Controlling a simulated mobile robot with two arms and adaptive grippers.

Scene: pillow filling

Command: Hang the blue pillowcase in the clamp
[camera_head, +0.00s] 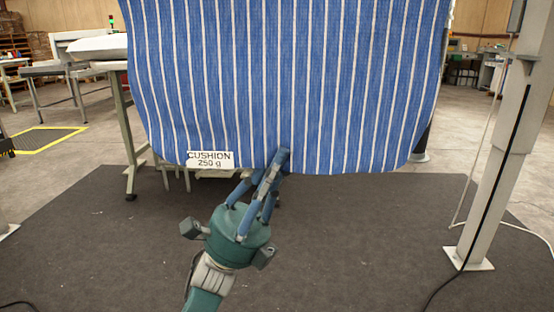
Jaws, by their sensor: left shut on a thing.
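The blue pillowcase (330,90) with white stripes hangs down across the top and middle of the head view. Its top edge is out of view. A white label (210,160) reading "CUSHION 250 g" sits on its lower edge. My left gripper (276,168) comes up from below and is shut on the lower edge of the pillowcase, right of the label. One finger shows in front of the cloth. The clamp is not visible, and my right gripper is not in view.
A grey post (500,165) with a black cable stands at the right on a white foot plate. A table (90,48) with a white pillow-like thing on it stands at the back left. The dark floor mat (120,245) around my arm is clear.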

